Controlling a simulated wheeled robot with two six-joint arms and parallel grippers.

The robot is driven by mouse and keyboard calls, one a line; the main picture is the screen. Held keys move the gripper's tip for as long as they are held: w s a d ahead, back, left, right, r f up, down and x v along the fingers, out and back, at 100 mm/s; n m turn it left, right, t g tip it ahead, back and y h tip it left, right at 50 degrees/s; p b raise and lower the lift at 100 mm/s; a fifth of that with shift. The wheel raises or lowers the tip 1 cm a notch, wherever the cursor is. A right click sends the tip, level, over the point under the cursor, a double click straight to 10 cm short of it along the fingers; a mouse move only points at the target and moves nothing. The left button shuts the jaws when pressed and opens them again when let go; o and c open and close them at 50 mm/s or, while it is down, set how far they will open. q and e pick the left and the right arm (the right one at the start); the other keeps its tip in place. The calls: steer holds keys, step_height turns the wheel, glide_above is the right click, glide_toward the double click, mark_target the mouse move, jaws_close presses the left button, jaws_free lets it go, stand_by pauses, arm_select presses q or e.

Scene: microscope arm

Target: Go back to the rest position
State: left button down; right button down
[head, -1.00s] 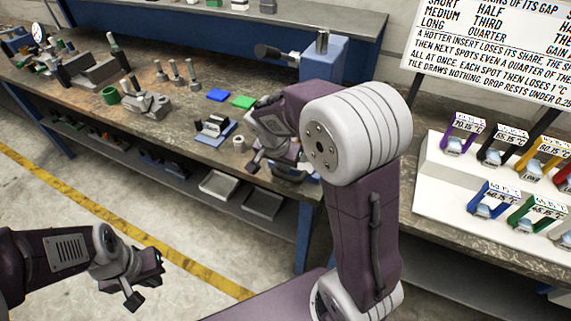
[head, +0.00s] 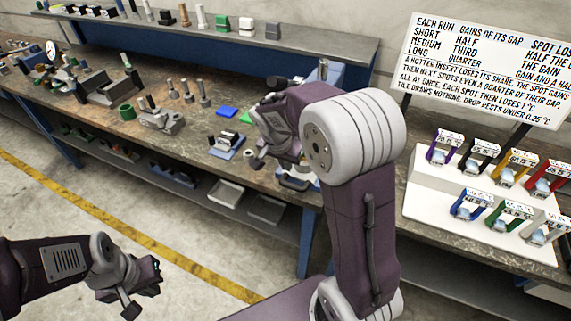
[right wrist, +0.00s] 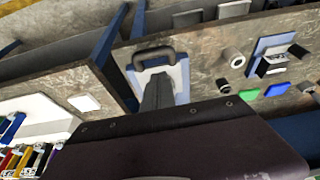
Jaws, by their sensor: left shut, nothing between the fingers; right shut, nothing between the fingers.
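My left gripper (head: 140,290) hangs at the lower left of the head view, in front of the bench and over the floor. It is shut and empty. My right gripper (head: 258,158) is in the middle of the head view, in front of the workbench top (head: 75,100), partly hidden by my own arm. It is shut and holds nothing. In the right wrist view, a dark bar, which looks like part of my gripper, overlaps a pale panel with a dark handle (right wrist: 153,52). I cannot tell whether they touch.
Blue (head: 226,112) and green tiles lie near a blue-based fixture (head: 228,146). A white stand (head: 430,190) with several coloured, labelled holders is at the right, below a text board (head: 490,65). A blue-edged shelf (head: 220,40) runs behind. The floor at lower left is clear.

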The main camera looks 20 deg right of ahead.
steer(key=s+a+f+n+y, duration=0.1)
steer(key=s+a+f+n, duration=0.1)
steer(key=s, duration=0.3)
steer(key=s+a+f+n+g+y, duration=0.1)
steer(key=s+a+f+n, duration=0.1)
steer(key=s+n, duration=0.2)
steer(key=s+a+f+n+y, duration=0.1)
steer(key=s+a+f+n, duration=0.1)
steer(key=s, duration=0.5)
steer(key=shift+s+f+n, duration=0.2)
steer(key=shift+f+n, duration=0.3)
steer(key=shift+n, duration=0.2)
